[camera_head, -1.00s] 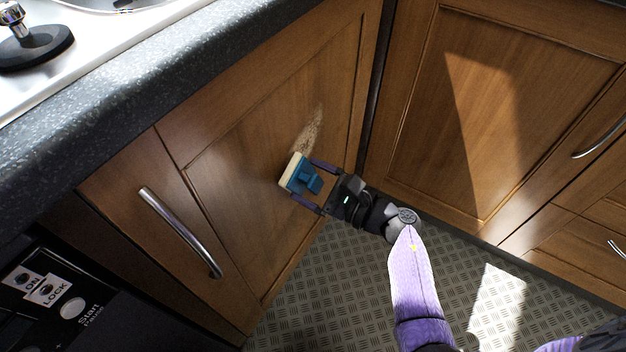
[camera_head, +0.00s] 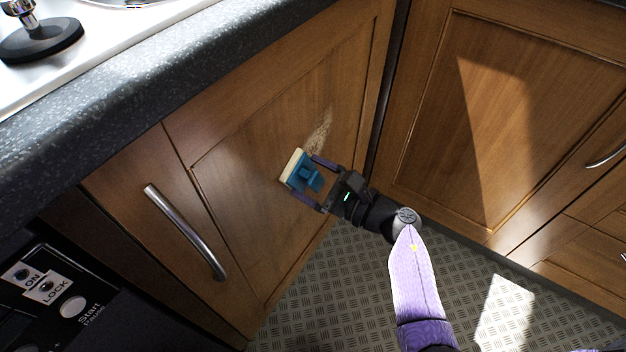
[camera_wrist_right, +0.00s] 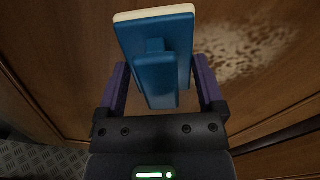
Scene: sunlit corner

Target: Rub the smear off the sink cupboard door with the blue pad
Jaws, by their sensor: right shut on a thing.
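The blue pad (camera_head: 303,172) has a blue back with a grip block and a cream face turned to the sink cupboard door (camera_head: 248,165). My right gripper (camera_head: 312,178) is shut on the pad's grip block. In the right wrist view the pad (camera_wrist_right: 155,45) stands between the two purple fingers (camera_wrist_right: 160,85). The smear (camera_head: 320,132) is a pale, speckled patch on the door panel, just above and right of the pad. It also shows in the right wrist view (camera_wrist_right: 245,45), right of the pad. I cannot tell whether the pad touches the door. My left gripper is out of view.
A curved metal handle (camera_head: 187,232) sticks out at the door's left. The speckled grey worktop edge (camera_head: 150,85) overhangs above. A second wooden cupboard (camera_head: 500,130) meets the corner at right. The patterned floor (camera_head: 340,290) below is clear.

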